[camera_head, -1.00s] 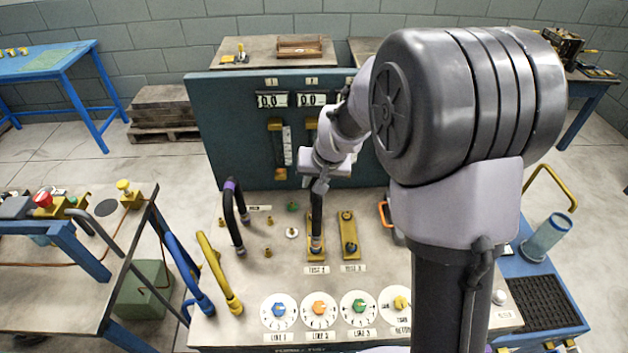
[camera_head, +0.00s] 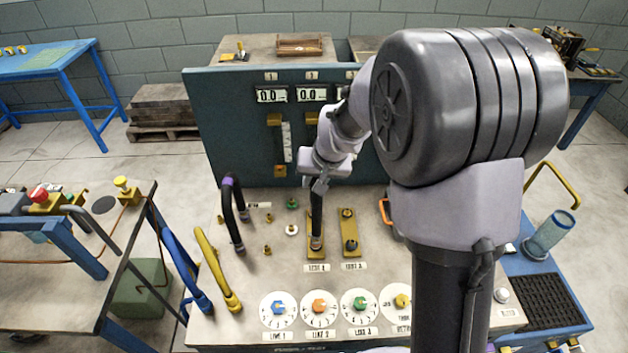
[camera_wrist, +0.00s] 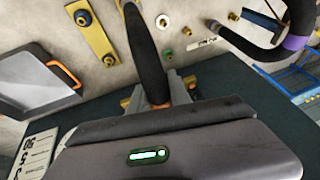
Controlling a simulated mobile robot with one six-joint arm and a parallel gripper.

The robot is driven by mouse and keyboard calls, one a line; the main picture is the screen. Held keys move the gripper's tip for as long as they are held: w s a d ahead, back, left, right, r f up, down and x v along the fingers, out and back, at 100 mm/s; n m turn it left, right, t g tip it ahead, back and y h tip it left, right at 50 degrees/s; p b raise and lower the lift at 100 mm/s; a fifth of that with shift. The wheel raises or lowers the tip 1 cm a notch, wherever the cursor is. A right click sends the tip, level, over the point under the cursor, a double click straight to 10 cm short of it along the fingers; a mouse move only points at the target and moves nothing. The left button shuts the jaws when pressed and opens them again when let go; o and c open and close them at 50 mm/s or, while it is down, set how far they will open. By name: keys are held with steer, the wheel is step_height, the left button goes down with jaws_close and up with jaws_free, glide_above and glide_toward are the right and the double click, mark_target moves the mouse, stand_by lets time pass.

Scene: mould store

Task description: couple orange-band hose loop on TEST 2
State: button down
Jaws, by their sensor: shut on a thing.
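My gripper (camera_wrist: 158,100) is shut on a black hose loop (camera_wrist: 148,58), and a small orange-brown band shows on it at the jaws in the wrist view. In the head view the hose (camera_head: 317,212) runs down from my gripper (camera_head: 320,182) to the left of two brass plates (camera_head: 313,255). Its lower end is over or on the plate's front fitting; I cannot tell whether it is seated. The plate's rear fitting is hidden. The labels (camera_head: 317,268) below read TEST, with digits hard to read. The right plate (camera_head: 349,230) is bare, with two fittings; it also shows in the wrist view (camera_wrist: 96,38).
A purple-banded black hose (camera_head: 233,215) stands left of the plates, with small fittings (camera_head: 291,230) between. Yellow (camera_head: 214,272) and blue (camera_head: 182,262) hoses are at the bench's left edge. Dials (camera_head: 319,308) line the front. A teal gauge panel (camera_head: 230,130) rises behind.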

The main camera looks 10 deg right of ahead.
steer(key=shift+f+b, duration=0.55)
steer(key=shift+b, duration=0.2)
stand_by(1.0)
steer(key=c, duration=1.1)
jaws_free()
steer(key=shift+d, duration=0.1)
steer(key=p+v, duration=0.4)
steer(key=v, duration=1.3)
steer(key=shift+s+r+p, duration=0.1)
steer(key=shift+r+p, duration=0.15)
steer(key=shift+p, duration=0.15)
